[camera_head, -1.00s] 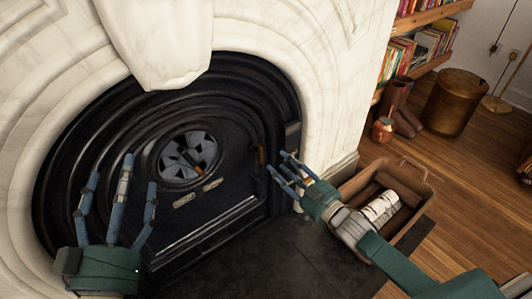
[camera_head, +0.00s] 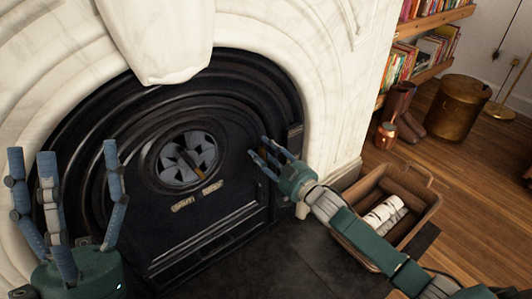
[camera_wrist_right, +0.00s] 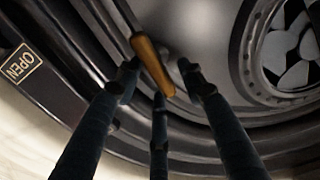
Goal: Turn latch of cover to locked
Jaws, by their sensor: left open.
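The black metal fireplace cover (camera_head: 225,215) fills the arch in the head view. Its latch, a brass-coloured handle (camera_wrist_right: 152,66), shows in the right wrist view, slanting down between my right fingertips. In the head view my right fingers hide it. My right gripper (camera_head: 263,153) is at the cover's right side; its fingers (camera_wrist_right: 158,80) are spread around the handle's lower end, and I see no clear grip. An OPEN plate (camera_wrist_right: 20,64) lies left of the handle in the wrist view. My left gripper (camera_head: 62,158) is open and empty at the left, fingers pointing up.
White marble (camera_head: 335,90) surrounds the arch. A brown crate (camera_head: 425,215) with rolled items stands on the floor at right. Dark hearth (camera_head: 310,255) in front is clear.

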